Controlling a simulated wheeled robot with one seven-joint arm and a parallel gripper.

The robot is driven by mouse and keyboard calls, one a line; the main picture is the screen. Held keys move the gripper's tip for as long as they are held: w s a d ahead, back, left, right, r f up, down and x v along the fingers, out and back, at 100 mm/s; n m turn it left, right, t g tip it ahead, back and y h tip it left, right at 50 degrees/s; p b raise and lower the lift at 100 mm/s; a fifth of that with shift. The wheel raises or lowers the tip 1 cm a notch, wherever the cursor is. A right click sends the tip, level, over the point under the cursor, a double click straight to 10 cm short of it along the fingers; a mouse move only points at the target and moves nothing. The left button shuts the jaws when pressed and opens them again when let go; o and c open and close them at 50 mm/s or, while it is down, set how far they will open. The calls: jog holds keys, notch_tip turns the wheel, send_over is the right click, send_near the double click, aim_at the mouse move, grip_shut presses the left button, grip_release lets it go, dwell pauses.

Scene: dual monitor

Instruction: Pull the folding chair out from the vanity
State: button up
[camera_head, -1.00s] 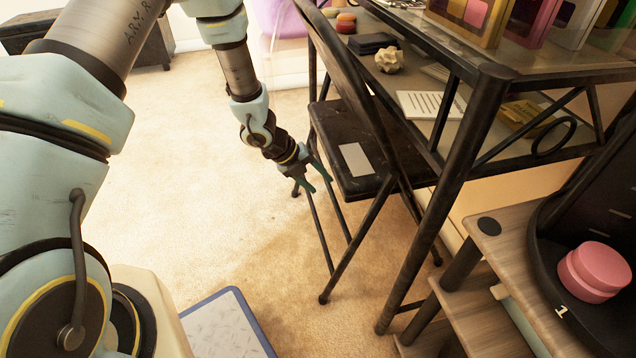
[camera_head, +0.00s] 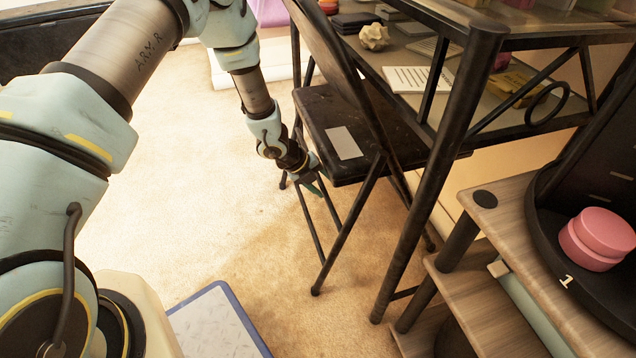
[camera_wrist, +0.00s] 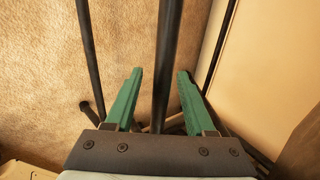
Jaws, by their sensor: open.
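The dark folding chair (camera_head: 345,120) stands upright against the vanity (camera_head: 470,110), its seat partly under the tabletop. A pale label lies on the seat. My gripper (camera_head: 322,188) is low beside the chair, at the left front edge just below seat height. In the wrist view my gripper (camera_wrist: 158,85) is open, its two green fingers on either side of a dark chair leg (camera_wrist: 166,60). The leg runs between the fingers, and I cannot tell whether either finger touches it. One fingertip is partly hidden in the head view.
A wooden stepped stand (camera_head: 515,225) with a pink round container (camera_head: 598,238) is at the right. A blue-edged mat (camera_head: 215,325) lies on the floor near my base. Carpet (camera_head: 200,190) left of the chair is clear. A vanity leg (camera_head: 430,200) stands close right of the chair.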

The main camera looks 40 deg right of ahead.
jog(key=shift+s+d+f, duration=0.1)
jog(key=shift+d+f, duration=0.05)
jog(key=shift+f, duration=0.1)
jog(key=shift+c, duration=0.3)
grip_shut()
dwell(1.0)
